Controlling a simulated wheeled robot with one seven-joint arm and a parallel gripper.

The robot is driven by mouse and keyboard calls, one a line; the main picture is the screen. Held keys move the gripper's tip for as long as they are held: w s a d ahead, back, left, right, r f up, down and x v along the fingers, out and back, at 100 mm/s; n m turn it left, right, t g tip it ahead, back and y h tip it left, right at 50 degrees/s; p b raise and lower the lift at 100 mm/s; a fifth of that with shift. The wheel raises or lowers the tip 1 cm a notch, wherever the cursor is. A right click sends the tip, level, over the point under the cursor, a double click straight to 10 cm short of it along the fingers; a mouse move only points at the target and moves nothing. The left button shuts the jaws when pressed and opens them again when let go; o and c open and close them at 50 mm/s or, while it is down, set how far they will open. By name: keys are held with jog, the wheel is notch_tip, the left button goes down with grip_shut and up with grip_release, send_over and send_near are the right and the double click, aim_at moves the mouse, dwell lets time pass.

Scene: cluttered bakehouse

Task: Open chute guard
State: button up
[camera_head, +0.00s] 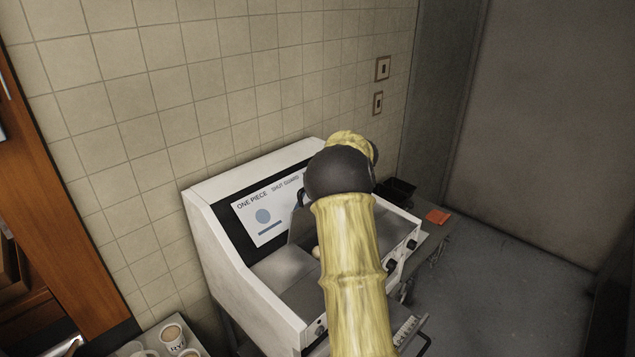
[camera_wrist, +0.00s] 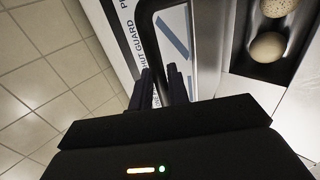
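The chute guard machine (camera_head: 211,235) is a white cabinet against the tiled wall, with a sign (camera_head: 262,221) reading "ONE PIECE" and "SHUT GUARD". A clear panel, seemingly the guard, stands in front of the sign, largely hidden by my arm in the head view. In the wrist view a dark bent bar (camera_wrist: 147,12), apparently the guard handle, runs down toward my gripper (camera_wrist: 162,85). In the head view my arm hides most of the gripper.
Pale round items (camera_wrist: 266,47) lie in a metal trough on the right in the wrist view. Black knobs (camera_head: 391,266) sit on the machine's front. A black tray (camera_head: 399,190) and an orange item (camera_head: 437,216) lie behind it. Cups (camera_head: 172,336) stand at lower left; open floor lies right.

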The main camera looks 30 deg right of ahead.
jog(key=shift+s+d+r+b, duration=0.2)
jog(key=shift+s+r+b, duration=0.2)
jog(key=shift+b, duration=0.05)
jog(key=b+v, duration=0.5)
jog(key=v, duration=1.1)
jog(key=shift+b, duration=0.4)
jog(key=shift+a+r, duration=0.1)
